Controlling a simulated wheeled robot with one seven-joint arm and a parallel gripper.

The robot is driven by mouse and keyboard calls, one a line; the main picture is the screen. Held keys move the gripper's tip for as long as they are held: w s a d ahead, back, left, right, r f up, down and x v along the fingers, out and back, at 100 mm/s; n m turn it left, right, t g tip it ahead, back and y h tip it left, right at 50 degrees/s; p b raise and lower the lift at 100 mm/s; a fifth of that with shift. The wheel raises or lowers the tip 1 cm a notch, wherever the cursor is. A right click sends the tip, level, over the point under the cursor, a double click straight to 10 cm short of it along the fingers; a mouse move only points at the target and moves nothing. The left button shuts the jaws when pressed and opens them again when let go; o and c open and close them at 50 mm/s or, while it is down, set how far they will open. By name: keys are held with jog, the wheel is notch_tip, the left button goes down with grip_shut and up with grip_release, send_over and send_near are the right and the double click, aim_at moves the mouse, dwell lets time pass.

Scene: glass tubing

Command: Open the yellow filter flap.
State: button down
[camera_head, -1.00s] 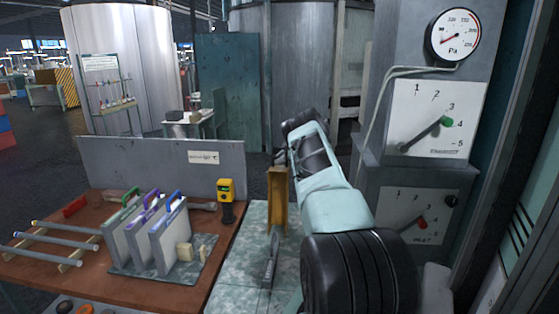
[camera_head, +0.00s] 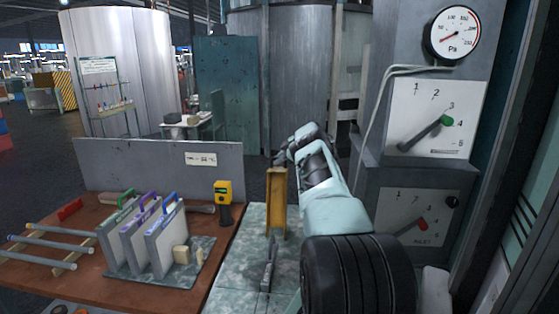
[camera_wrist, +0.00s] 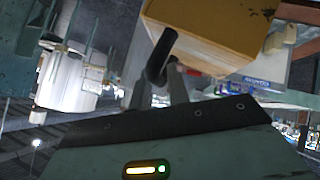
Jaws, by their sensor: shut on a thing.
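The yellow filter flap (camera_head: 277,198) stands upright at the back of the pale mottled surface, left of my arm in the head view. In the wrist view its yellow body (camera_wrist: 212,32) fills the top, with a dark rounded handle (camera_wrist: 160,56) sticking out toward me. My gripper (camera_wrist: 157,90) is shut on this handle, the fingers partly hidden by the wrist housing. In the head view my gripper (camera_head: 281,158) is at the flap's top edge, small and partly hidden by my arm. How far the flap is open cannot be told.
A grey cabinet (camera_head: 374,178) with dials and a pressure gauge (camera_head: 453,33) stands close on the right. On the brown bench (camera_head: 95,285) are panels with coloured handles (camera_head: 165,240), glass tubes (camera_head: 45,243) and a yellow meter (camera_head: 223,192). A grey board (camera_head: 120,165) backs the bench.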

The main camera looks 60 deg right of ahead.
jog(key=c, duration=1.5)
grip_release()
jog(key=shift+w+a+f, duration=0.35)
jog(key=shift+f, duration=0.1)
jog(key=shift+o, duration=0.2)
jog(key=shift+r, duration=0.1)
jog(key=shift+s, duration=0.1)
jog(key=shift+s+d+r, duration=0.15)
jog(key=shift+s+r, duration=0.1)
jog(key=shift+r, duration=0.05)
jog(key=b+v, duration=0.6)
jog(key=v, duration=1)
jog(key=shift+s+r, duration=0.25)
jog(key=shift+d, duration=0.1)
